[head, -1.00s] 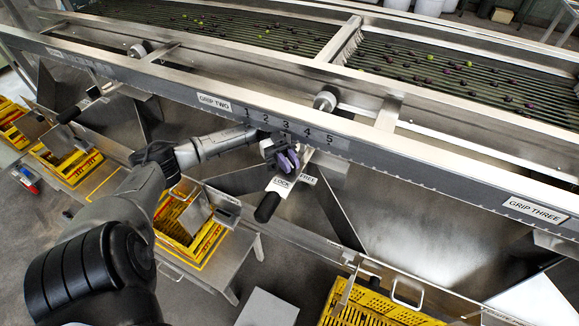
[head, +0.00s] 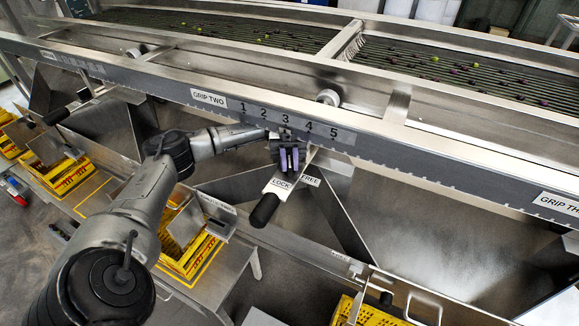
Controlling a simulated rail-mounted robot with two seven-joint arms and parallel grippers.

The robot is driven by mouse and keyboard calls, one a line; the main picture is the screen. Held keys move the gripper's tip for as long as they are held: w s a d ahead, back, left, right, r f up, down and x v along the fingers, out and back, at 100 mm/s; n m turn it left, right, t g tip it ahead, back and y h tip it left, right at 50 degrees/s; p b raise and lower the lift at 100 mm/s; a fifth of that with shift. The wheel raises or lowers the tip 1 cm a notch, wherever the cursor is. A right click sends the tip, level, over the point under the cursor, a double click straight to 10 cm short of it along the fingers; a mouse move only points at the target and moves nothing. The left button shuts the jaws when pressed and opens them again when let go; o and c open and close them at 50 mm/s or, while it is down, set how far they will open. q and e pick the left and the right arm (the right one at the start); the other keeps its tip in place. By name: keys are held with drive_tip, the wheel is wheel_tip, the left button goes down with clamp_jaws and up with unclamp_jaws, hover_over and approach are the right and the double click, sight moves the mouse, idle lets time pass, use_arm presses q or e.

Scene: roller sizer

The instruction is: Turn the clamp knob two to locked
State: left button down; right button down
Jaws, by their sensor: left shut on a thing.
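My left gripper (head: 288,158), with purple finger pads, is shut at the clamp of grip two, just below the numbered scale. Its fingers point down in the picture and cover most of the clamp knob two, so the knob's pointing direction cannot be told. The LOCK label (head: 281,184) is just below the fingers, and the FREE label (head: 310,180) is to its right. A lever with a black handle (head: 265,210) slants down and left past the LOCK label. My right gripper is not in view.
The GRIP TWO label (head: 208,97) and the scale from 1 to 5 (head: 287,120) are on the long steel rail above. Yellow crates (head: 190,258) stand below. The GRIP THREE label (head: 557,203) is at the far right. Dark fruit lies on the rollers behind.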

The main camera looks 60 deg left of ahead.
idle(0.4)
use_arm(q)
drive_tip(key=c, duration=1.5)
unclamp_jaws()
drive_tip(key=o, duration=0.4)
